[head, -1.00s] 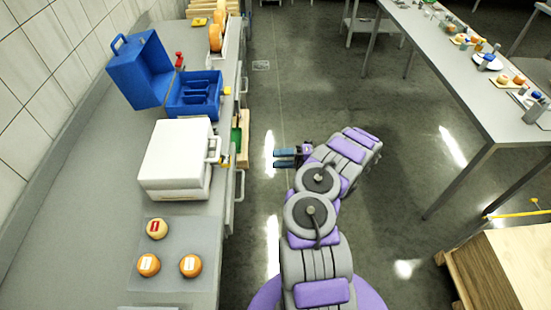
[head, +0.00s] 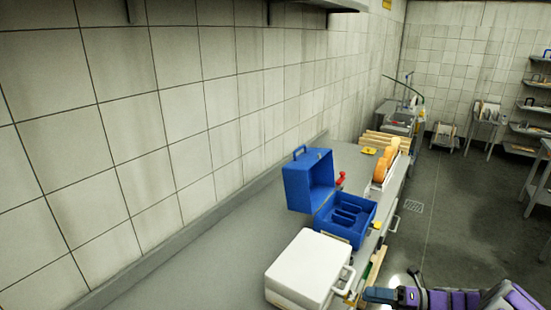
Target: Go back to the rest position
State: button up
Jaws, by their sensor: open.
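My gripper (head: 372,295) shows at the bottom right of the head view, at the end of my purple and grey arm. It points left, just right of the counter's front edge, near the white case. I see nothing held in it, and it is open. Most of my arm is cut off by the bottom edge of the picture.
The counter (head: 205,270) runs along the tiled wall. On it stand a closed white case (head: 306,266), an open blue case (head: 345,214) and orange cheese wheels (head: 381,170) in a rack. The floor (head: 440,225) beyond my arm is clear.

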jog(key=s+a+r+n+g+h, duration=0.35)
jog(key=s+a+r+n, duration=0.35)
jog(key=a+n, duration=0.25)
jog(key=s+a+r+n+g+h, duration=0.2)
jog(key=s+a+r+n+g, duration=0.35)
jog(key=a+n, duration=0.4)
jog(key=s+a+r+n+h, duration=0.2)
jog(key=s+n+h, duration=0.45)
jog(key=s, duration=0.75)
jog(key=s+d+f+n+t+h, duration=0.1)
jog(key=s+d+n+t+h, duration=0.1)
jog(key=s+d+n+h, duration=0.2)
jog(key=s+d+n, duration=0.2)
jog(key=s+n, duration=0.2)
jog(key=s, duration=0.1)
jog(key=shift+s+d+t+h, duration=0.25)
jog(key=shift+t+h, duration=0.05)
jog(key=shift+h, duration=0.1)
jog(key=shift+f, duration=0.1)
